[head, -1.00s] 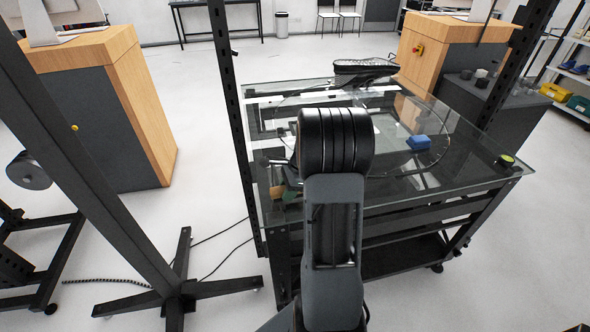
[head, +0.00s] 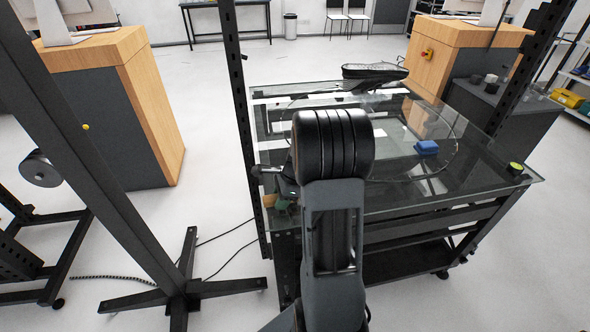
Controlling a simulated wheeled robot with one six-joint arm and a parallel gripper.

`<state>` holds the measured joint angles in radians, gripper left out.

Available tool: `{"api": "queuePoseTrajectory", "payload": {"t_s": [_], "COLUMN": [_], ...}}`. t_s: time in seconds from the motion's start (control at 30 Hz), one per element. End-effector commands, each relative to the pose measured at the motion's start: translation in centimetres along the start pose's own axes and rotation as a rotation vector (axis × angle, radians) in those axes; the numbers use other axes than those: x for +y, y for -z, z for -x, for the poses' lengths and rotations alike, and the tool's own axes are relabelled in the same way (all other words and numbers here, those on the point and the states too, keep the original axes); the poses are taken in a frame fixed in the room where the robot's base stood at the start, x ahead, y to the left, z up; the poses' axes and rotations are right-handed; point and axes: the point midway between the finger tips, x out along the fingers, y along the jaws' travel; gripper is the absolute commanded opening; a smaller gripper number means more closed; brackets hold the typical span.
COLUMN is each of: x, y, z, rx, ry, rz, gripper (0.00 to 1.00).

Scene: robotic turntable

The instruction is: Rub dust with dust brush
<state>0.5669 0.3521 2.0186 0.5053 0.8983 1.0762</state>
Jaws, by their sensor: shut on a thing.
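A dark shoe (head: 375,72) stands at the far side of the glass-topped table. I cannot make out any dust on it at this distance. My arm rises in front of the table and hides much of its middle. My gripper (head: 284,186) shows only in part, dark, at the left of my arm over the table's near left corner. A small brown and green piece (head: 282,204), seemingly the dust brush, shows just below it. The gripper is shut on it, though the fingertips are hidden. The shoe is well apart from the gripper.
A blue block (head: 427,147) lies on the right part of the glass tabletop (head: 470,185). A black and green roll (head: 515,168) sits at its right corner. Black uprights flank the table. Wooden cabinets (head: 150,110) stand left and back right. The left floor is partly clear.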

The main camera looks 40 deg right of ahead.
Motion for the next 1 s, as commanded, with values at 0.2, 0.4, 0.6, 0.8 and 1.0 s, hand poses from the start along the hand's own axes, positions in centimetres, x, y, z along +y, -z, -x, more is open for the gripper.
{"api": "queuePoseTrajectory", "payload": {"t_s": [0.2, 0.4, 0.6, 0.8, 1.0], "x": [0.4, 0.5, 0.5, 0.5, 0.5], "y": [-1.4, -2.8, -3.6, -4.2, -4.6], "z": [0.1, 2.6, 4.2, 5.8, 6.8], "rx": [-0.001, 0.000, 0.000, 0.001, 0.000], "ry": [0.001, -0.003, -0.004, -0.003, -0.004], "rz": [-0.004, 0.004, 0.007, 0.007, 0.007], "gripper": [0.14, 0.14, 0.14, 0.14, 0.14]}}
